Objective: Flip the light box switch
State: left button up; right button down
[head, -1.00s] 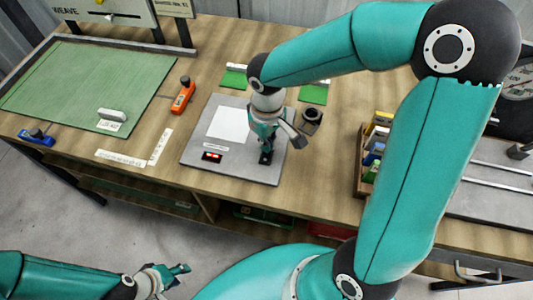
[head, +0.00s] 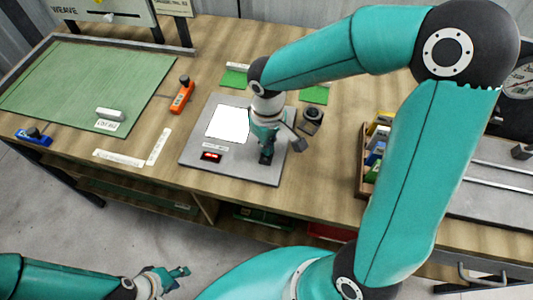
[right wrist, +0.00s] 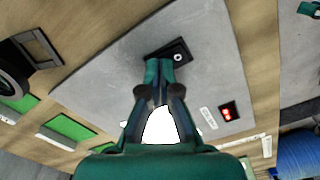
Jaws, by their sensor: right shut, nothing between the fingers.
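The light box (head: 190,163) is a flat grey board on the bench with a bright white panel (head: 228,123) and a small red-lit element (head: 211,156) at its front left. The right wrist view shows a black switch plate (right wrist: 183,46) with a small round metal part on the grey board (right wrist: 100,88). My right gripper (head: 266,156) is shut and empty, pointing down at this plate. Its fingertips (right wrist: 159,66) overlap the plate's edge; contact is unclear. The gripper hides part of the switch in the head view. My left gripper (head: 180,272) hangs low before the bench; its jaw state is unclear.
An orange-handled tool (head: 182,95) lies left of the box, with a green mat (head: 70,85) farther left. A dark ring-shaped object (head: 312,118) stands close right of my right gripper. A wooden bin (head: 362,165) with several coloured packs is farther right.

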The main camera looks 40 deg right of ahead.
jog(key=shift+r, duration=0.1)
jog(key=shift+r+p, duration=2.7)
jog(key=shift+r, duration=0.75)
